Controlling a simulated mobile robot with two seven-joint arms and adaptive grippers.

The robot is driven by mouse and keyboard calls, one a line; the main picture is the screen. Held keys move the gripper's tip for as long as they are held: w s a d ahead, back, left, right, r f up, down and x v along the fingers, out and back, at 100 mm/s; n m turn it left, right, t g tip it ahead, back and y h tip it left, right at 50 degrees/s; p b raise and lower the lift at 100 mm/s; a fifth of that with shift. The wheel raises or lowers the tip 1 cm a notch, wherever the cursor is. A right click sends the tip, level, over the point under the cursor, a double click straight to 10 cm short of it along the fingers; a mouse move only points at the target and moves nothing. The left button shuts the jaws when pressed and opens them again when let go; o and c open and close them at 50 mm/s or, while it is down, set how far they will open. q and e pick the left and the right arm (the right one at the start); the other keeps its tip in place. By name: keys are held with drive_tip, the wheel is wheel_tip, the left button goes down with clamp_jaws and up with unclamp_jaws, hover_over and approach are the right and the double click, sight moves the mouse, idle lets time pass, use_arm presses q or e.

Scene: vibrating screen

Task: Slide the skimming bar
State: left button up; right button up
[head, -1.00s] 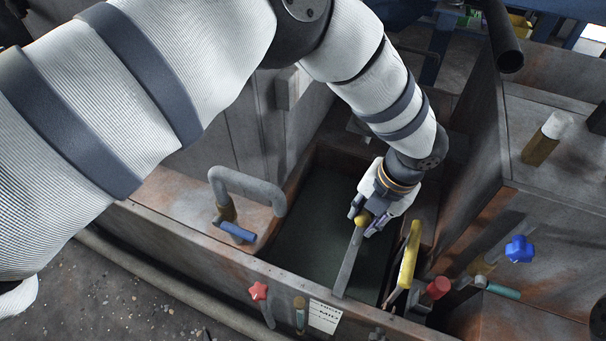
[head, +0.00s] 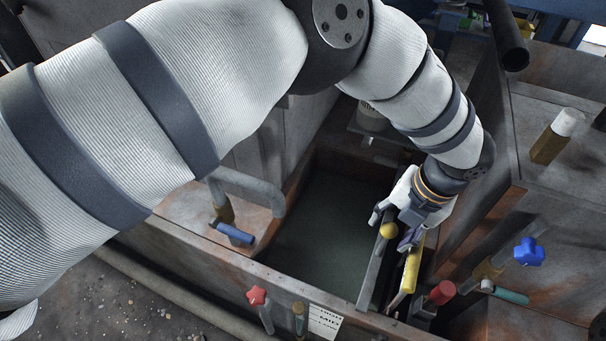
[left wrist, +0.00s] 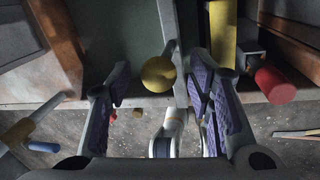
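In the left wrist view, the knob (left wrist: 158,74) sits between the purple-padded fingers (left wrist: 160,85) with gaps on both sides, so no grip shows.
A red knob (head: 442,292) and a blue star knob (head: 529,252) stand to the right. A bent grey pipe (head: 248,188) is at the left. The liquid left of the bar is clear.

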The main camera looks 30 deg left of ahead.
use_arm(q)
drive_tip(key=r+p, duration=0.1)
drive_tip(key=r, duration=0.1)
drive_tip(key=r+p, duration=0.1)
drive_tip(key=r, duration=0.1)
drive_tip(key=d+r+p, duration=0.1)
drive_tip(key=r, duration=0.1)
drive_tip(key=shift+r+p, duration=0.1)
drive_tip(key=shift+p, duration=0.2)
drive_tip(key=shift+s, duration=0.1)
use_arm(e)
drive_tip(key=r, duration=0.1)
drive_tip(key=w+r, duration=0.1)
drive_tip(key=r, duration=0.1)
drive_tip(key=shift+w+t, duration=0.25)
drive_tip(key=shift+t, duration=0.05)
use_arm(q)
drive_tip(key=shift+s+f, duration=0.1)
drive_tip(key=shift+f, duration=0.1)
